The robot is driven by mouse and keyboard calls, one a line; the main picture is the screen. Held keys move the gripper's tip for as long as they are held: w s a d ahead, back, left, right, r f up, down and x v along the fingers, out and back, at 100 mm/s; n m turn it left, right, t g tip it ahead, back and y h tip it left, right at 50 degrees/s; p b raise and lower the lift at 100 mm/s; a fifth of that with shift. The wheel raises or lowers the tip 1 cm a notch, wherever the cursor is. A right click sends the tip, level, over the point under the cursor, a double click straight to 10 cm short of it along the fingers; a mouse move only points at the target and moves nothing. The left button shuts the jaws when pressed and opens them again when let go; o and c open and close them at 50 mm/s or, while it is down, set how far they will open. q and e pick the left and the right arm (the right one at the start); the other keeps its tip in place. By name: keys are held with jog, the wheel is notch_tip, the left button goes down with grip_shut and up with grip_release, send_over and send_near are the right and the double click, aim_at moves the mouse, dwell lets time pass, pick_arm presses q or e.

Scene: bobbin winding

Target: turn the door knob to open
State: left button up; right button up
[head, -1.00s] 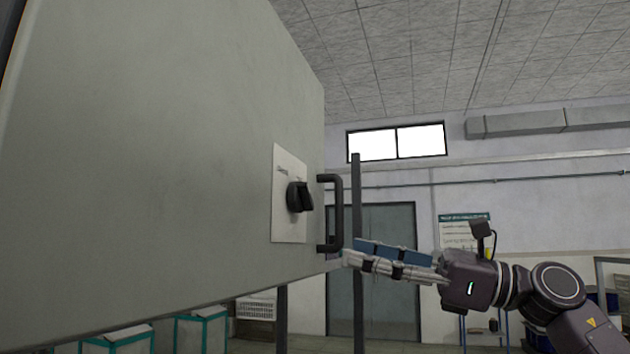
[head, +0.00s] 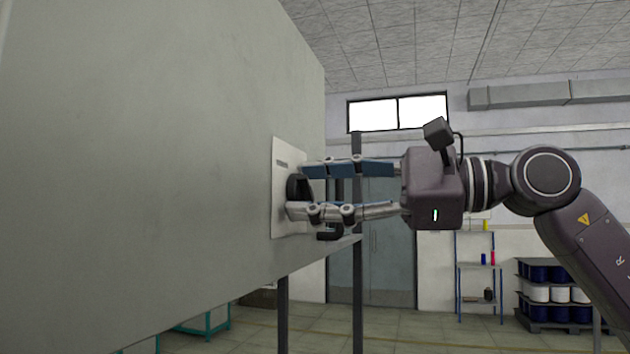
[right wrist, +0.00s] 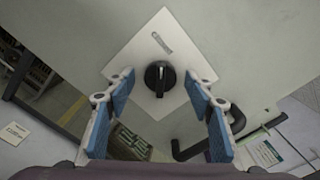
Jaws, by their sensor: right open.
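The black knob (head: 294,187) is mounted on a pale plate (head: 284,225) on the large grey door (head: 150,180). It also shows in the right wrist view (right wrist: 159,80), with its ridge pointing roughly up and down. My right gripper (head: 298,191) is open at the knob, one finger above and one below it in the head view. In the right wrist view its blue-padded fingers (right wrist: 158,84) stand on either side of the knob, with gaps showing. The fingers partly hide the knob in the head view. My left gripper is not in view.
A dark bar handle (head: 330,236) sits on the door just right of the plate, mostly hidden behind my right gripper. A dark post (head: 358,280) stands beyond the door. A shelf (head: 480,267) and a rack of spools (head: 550,293) stand well behind, to the right.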

jog(key=c, duration=1.2)
jog(key=shift+o, duration=0.2)
jog(key=shift+m, duration=0.4)
jog(key=m, duration=0.3)
jog(key=shift+m, duration=0.3)
jog(key=m, duration=0.4)
jog(key=shift+m, duration=0.3)
jog(key=m, duration=0.4)
jog(key=shift+m, duration=0.3)
jog(key=shift+m+b, duration=0.35)
jog(key=shift+m, duration=1.85)
